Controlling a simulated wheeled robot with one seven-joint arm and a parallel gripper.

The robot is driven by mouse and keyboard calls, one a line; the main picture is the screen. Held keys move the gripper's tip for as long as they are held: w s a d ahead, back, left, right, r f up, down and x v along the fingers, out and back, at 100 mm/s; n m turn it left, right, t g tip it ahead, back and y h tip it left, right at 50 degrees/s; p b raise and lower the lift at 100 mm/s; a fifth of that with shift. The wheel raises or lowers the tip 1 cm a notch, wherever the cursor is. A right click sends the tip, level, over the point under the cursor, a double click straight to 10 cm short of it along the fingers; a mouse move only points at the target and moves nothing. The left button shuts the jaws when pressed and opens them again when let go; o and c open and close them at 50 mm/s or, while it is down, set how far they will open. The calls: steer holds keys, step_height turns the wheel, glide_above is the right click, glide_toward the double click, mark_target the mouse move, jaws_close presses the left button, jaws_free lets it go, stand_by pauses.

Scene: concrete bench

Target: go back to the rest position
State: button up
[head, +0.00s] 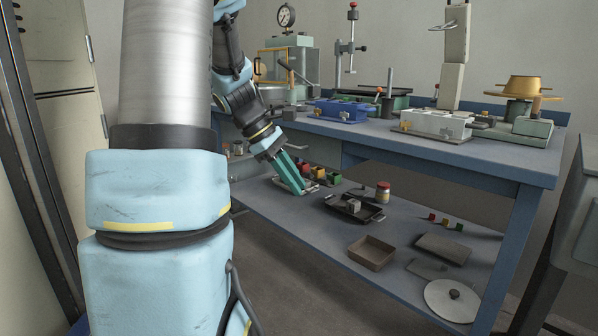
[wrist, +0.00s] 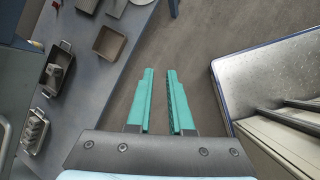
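My gripper (head: 298,188) has two teal fingers and points down beside the blue bench, near the lower shelf in the head view. In the wrist view the fingers (wrist: 160,72) stand apart with only bare floor between them, so it is open and empty. My arm fills the left of the head view and hides part of what is behind it.
The lower shelf (head: 300,228) bears a brown tray (head: 371,254), a dark tray (head: 355,208), a red-lidded jar (head: 383,192) and a round lid (head: 452,301). The bench top (head: 480,152) carries several fixtures. In the wrist view a metal-topped cabinet (wrist: 262,75) stands right; floor (wrist: 195,30) is clear between.

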steer(key=s+a+f+m+t+y+p, duration=0.1)
steer(key=s+a+f+m+y, duration=0.25)
steer(key=s+m, duration=0.3)
steer(key=s+a+f+m+t+y, duration=0.1)
steer(key=s+a+f+m+y, duration=0.15)
steer(key=s+f+m, duration=0.4)
step_height(320, 180, up, 31)
steer(key=w+m+p, duration=0.1)
steer(key=p, duration=2.8)
steer(key=shift+w+d, duration=0.15)
steer(key=shift+w, duration=0.05)
steer(key=shift+o, duration=0.2)
steer(key=shift+r, duration=0.1)
